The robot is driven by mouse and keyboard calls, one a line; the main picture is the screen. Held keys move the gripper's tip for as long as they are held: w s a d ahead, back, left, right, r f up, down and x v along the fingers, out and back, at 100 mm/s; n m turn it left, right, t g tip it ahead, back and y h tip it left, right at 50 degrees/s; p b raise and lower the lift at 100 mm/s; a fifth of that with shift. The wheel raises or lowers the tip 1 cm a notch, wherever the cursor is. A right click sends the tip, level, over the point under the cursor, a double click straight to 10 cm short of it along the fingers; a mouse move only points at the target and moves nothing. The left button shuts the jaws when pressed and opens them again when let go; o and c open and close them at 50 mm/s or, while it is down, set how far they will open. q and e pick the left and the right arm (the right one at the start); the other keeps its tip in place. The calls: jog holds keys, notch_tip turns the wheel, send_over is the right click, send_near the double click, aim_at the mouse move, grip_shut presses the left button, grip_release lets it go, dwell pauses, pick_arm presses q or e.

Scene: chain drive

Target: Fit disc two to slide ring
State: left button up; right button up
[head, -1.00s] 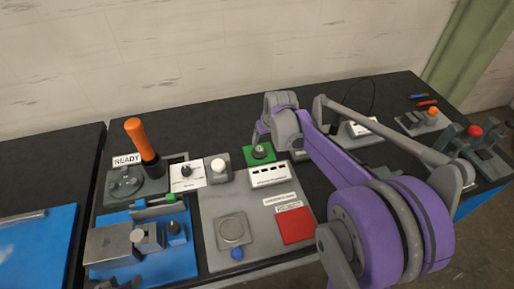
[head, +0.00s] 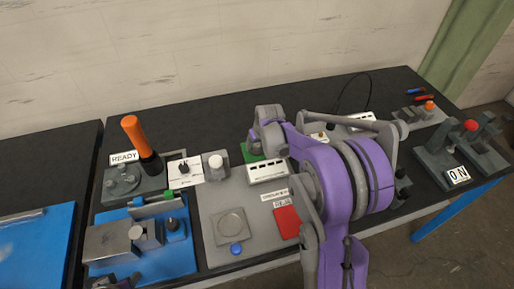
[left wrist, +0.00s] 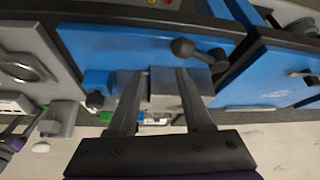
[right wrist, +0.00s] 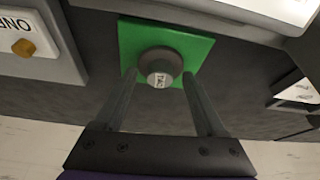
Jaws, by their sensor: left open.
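A small round grey piece (right wrist: 160,66) with a white label on its knob sits on a green square pad (right wrist: 200,50). The label looks like an upside-down TWO. My right gripper (right wrist: 160,76) is open, with its fingertips on either side of this piece; whether they touch it I cannot tell. In the head view, my right gripper (head: 268,143) hides the piece and most of the pad.
A blue fixture plate (head: 180,262) with grey blocks is at the front left. An orange-handled lever (head: 135,135) stands beside the READY sign. The back of the black table is mostly clear.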

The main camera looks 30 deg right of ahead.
grip_shut()
jog(key=shift+r, duration=0.1)
dwell(0.3)
